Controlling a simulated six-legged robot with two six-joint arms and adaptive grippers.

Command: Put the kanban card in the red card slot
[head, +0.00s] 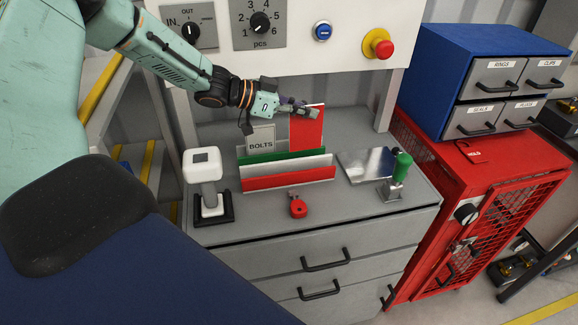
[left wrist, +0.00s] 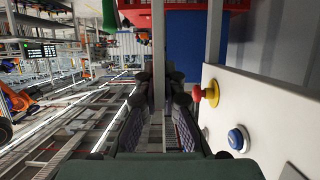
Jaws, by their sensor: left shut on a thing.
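The kanban card (head: 307,129) looks like a flat red upright panel with a pale edge, at the back of the card rack in the head view. My left gripper (head: 312,112) is shut on its top part. The card's lower edge meets the rack's green strip, and I cannot tell whether it is behind or above it. The red card slot (head: 288,179) is the front strip of the rack, below the green strip (head: 282,156). In the left wrist view the fingers (left wrist: 158,105) are close together with a thin grey upright edge between them. My right gripper is not in view.
A grey BOLTS plate (head: 261,142) stands left of the card. The control panel (head: 345,50) with a red emergency button (head: 378,44) hangs above.

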